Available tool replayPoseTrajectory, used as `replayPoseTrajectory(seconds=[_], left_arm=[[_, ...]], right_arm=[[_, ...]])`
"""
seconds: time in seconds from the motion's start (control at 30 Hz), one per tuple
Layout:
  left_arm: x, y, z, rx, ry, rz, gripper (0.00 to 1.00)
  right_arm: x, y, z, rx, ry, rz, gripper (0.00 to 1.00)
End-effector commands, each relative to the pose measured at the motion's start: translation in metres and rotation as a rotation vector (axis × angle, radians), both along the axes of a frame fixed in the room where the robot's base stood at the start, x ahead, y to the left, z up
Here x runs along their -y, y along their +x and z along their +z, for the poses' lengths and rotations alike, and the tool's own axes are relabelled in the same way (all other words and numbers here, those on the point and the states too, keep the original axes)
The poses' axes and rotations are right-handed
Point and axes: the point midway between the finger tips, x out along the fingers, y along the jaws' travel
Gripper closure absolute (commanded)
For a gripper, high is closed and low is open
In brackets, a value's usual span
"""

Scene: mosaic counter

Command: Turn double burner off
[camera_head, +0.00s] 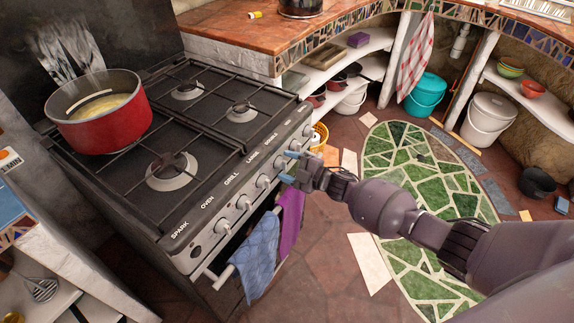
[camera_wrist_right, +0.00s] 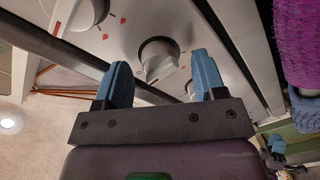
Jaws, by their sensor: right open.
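The stove's control knobs run along its slanted front panel (camera_head: 232,208), with labels that include SPARK, OVEN, GRILL, LARGE and DOUBLE. My right gripper (camera_head: 288,167) is open in front of the panel, near the knobs below the LARGE and DOUBLE labels. In the right wrist view, one pale knob (camera_wrist_right: 158,60) appears between the two blue fingers of the right gripper (camera_wrist_right: 161,70), with a gap on each side. I cannot tell how deep the fingers reach around it. Another knob (camera_wrist_right: 86,13) with red marks is at the upper left. My left gripper is out of view.
A blue towel (camera_head: 255,257) and a purple towel (camera_head: 290,218) hang below the panel, close to my right gripper. The floor right of the stove has a green mosaic oval (camera_head: 405,160).

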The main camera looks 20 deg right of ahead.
Motion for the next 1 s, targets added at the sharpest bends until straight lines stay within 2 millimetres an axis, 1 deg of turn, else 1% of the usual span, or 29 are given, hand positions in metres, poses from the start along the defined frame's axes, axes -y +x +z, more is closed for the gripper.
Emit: replayPoseTrajectory(seconds=[0.17,0.3,0.5,0.7,1.0], left_arm=[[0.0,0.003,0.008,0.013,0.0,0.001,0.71],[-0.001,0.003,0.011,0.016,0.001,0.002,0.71],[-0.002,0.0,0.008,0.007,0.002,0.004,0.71],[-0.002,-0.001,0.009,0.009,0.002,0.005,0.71],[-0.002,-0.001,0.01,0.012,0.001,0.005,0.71]], right_arm=[[0.019,-0.02,0.003,0.001,-0.002,-0.002,0.36],[0.036,-0.04,0.005,0.002,-0.002,-0.001,0.36],[0.056,-0.064,0.005,0.001,-0.002,0.0,0.36],[0.066,-0.075,0.006,0.001,0.0,-0.001,0.36],[0.068,-0.077,0.005,0.001,0.0,-0.001,0.36]])
